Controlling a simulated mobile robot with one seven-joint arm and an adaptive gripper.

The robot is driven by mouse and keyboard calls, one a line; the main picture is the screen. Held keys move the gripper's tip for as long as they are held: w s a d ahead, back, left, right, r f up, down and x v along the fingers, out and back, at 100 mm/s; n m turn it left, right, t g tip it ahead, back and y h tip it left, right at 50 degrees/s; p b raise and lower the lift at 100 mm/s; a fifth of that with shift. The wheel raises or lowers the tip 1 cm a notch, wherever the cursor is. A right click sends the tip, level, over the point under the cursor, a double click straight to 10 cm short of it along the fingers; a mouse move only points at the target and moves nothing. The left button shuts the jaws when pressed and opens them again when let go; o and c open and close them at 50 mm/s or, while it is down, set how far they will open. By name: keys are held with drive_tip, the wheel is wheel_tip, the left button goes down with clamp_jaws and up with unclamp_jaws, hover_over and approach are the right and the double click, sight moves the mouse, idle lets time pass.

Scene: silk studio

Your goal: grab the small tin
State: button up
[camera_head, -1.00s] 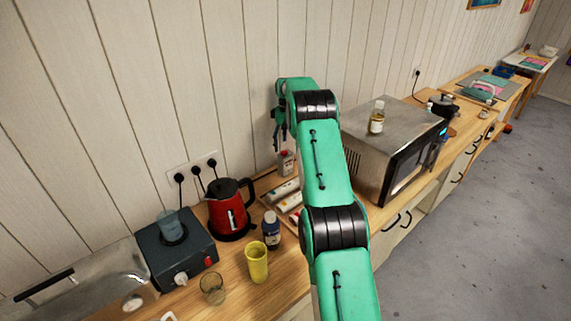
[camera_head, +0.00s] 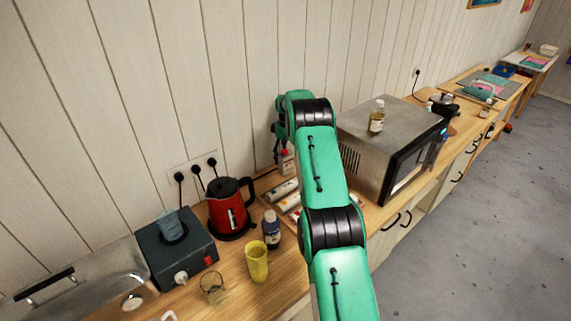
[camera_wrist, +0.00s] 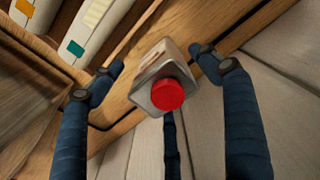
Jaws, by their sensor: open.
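The small tin (camera_wrist: 158,62) has a grey metal body and a round red cap. In the wrist view it stands near the wall, between my gripper's two spread fingers (camera_wrist: 158,72), with gaps on both sides. In the head view the tin (camera_head: 286,163) stands by the wall behind the tray, partly hidden by my arm. My gripper (camera_head: 278,140) is open and empty, directly above or beside the tin; its fingers are mostly hidden there.
A tray (camera_head: 262,187) with tubes lies in front of the tin. A red kettle (camera_head: 228,212), a dark bottle (camera_head: 271,232) and a yellow cup (camera_head: 257,262) stand to the left. A microwave (camera_head: 372,150) with a small bottle (camera_head: 377,117) on top stands to the right.

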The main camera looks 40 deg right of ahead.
sight(286, 164)
drive_tip(key=shift+f, duration=0.2)
drive_tip(key=shift+f, duration=0.15)
drive_tip(key=shift+w+a+f, duration=0.1)
drive_tip(key=shift+f, duration=2.35)
drive_tip(key=c, duration=1.7)
drive_tip(key=shift+r, duration=0.1)
drive_tip(key=shift+r, duration=4.95)
drive_tip(key=shift+c, duration=0.2)
